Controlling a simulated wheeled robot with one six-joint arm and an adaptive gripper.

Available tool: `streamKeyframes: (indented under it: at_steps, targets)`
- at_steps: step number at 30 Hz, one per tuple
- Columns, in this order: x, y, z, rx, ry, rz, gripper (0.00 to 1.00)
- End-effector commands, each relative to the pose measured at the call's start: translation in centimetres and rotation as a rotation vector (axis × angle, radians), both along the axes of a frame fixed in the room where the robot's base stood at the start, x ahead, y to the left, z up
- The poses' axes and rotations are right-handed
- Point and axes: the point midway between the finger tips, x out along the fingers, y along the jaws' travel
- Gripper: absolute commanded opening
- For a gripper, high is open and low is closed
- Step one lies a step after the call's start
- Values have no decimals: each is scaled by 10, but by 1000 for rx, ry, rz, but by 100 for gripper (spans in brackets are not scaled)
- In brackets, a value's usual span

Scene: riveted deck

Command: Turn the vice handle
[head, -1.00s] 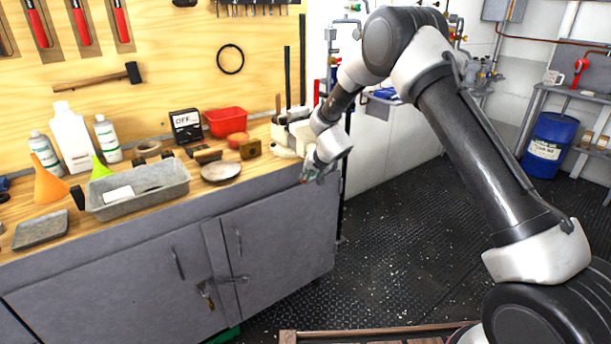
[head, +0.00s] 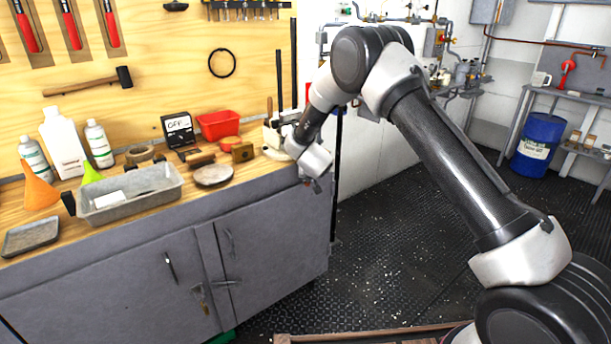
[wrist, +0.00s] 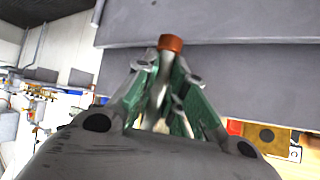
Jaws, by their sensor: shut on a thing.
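The vice (head: 272,140) is a pale body at the right end of the workbench, mostly hidden behind my arm in the head view. My gripper (head: 317,186) is at the bench's right front corner, beside the vice. In the wrist view my gripper (wrist: 164,78) has its green-sided fingers closed together on the vice handle. The handle's reddish-brown end (wrist: 170,43) shows just beyond the fingertips.
The workbench (head: 236,187) carries a grey tray (head: 130,208), a red bin (head: 219,124), bottles and funnels. Grey cabinet doors (head: 270,255) lie below my gripper. The dark floor (head: 400,250) to the right is open. A blue drum (head: 538,143) stands farther back.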

Motion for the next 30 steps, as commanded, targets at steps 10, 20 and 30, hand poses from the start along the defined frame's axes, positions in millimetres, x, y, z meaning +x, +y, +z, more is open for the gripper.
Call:
streamKeyframes:
  at_steps: [10, 20, 30]
  targets:
    - [7, -2, 4, -67, -56, 6, 0]
    - [7, -2, 4, -72, -59, 7, 0]
    - [5, -4, 2, -72, -53, 3, 35]
